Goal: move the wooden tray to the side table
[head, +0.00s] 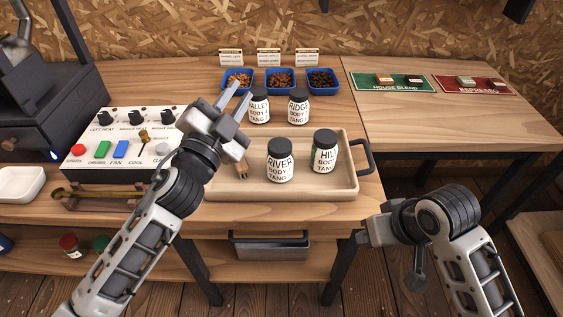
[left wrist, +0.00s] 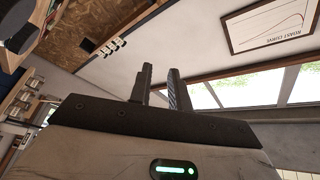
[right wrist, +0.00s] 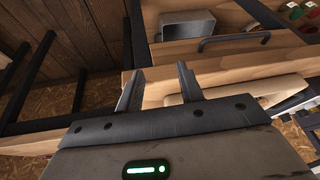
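The pale wooden tray (head: 330,188) lies on the main table near its front edge. A RIVER jar (head: 280,162) and a HILL jar (head: 324,152) stand on it. Its dark right handle (head: 366,157) is clear; its left end is partly hidden by my left arm. My left gripper (head: 238,104) is open and empty, raised over the tray's left part, fingers pointing up and away. My right gripper (head: 368,232) is in front of the table, below and right of the tray; the right wrist view shows its fingers (right wrist: 158,85) apart and empty. The right-hand table (head: 420,125) adjoins the main one.
Two more jars (head: 298,107) stand behind the tray, before blue bean bins (head: 279,80). A control panel (head: 120,143) is at left. A green mat (head: 395,83) and a red mat (head: 474,86) lie at the right table's back; its front is bare. A grey bin (head: 268,248) sits below.

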